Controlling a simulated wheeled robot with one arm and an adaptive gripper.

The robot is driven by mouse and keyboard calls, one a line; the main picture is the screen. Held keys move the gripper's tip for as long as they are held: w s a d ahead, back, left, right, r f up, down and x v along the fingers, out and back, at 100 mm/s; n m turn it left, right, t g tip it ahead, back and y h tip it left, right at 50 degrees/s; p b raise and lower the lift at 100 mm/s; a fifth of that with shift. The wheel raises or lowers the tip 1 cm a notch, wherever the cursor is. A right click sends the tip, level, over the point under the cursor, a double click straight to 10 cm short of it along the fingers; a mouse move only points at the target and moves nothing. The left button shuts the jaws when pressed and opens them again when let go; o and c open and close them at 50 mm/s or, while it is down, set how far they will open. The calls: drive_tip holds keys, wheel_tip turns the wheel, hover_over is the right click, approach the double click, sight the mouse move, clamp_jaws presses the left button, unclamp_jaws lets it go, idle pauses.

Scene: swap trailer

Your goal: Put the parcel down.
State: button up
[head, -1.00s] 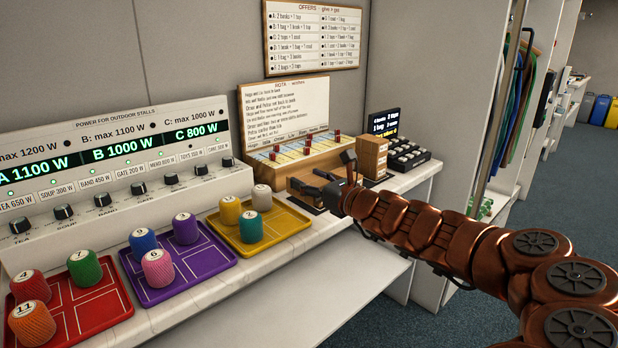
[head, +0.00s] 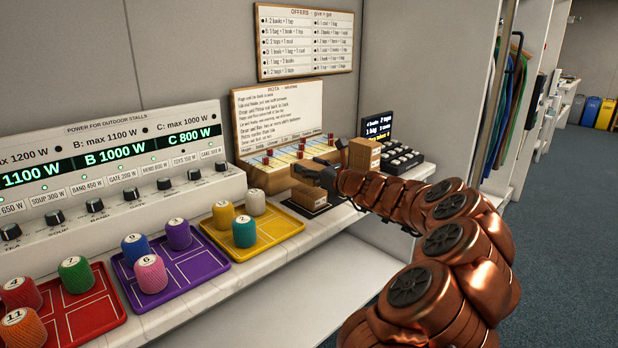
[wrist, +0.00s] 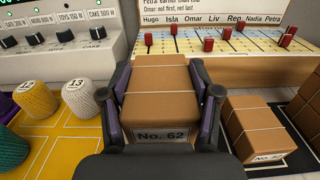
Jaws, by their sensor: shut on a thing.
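My gripper (head: 322,168) is over the counter in front of the rota board. In the wrist view its fingers (wrist: 163,95) are closed on the two sides of a brown parcel (wrist: 160,90) labelled No. 62, tied with pale string. The parcel sits level between the fingers. I cannot tell whether its underside touches the counter. Another brown parcel (wrist: 258,128) is on a dark mat (wrist: 288,158) to the right, and one more parcel (wrist: 305,108) is at the right edge.
The yellow tray (head: 276,239) with several numbered yarn-like cylinders is left of my gripper. The rota board (head: 280,125) stands behind, with red pegs on its sloped front. A dark display (head: 378,125) and a key panel (head: 400,158) are to the right. The counter's front strip is bare.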

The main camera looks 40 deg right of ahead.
drive_tip(key=shift+w+d, duration=0.35)
drive_tip(key=shift+w+d+f, duration=0.1)
drive_tip(key=shift+w+f, duration=0.05)
drive_tip(key=shift+f, duration=0.05)
drive_tip(key=shift+f+b, duration=0.5)
drive_tip(key=shift+f, duration=1.1)
drive_tip(key=o, duration=1.3)
drive_tip(key=shift+f, duration=0.1)
drive_tip(key=s+p, duration=0.1)
drive_tip(key=s, duration=1.1)
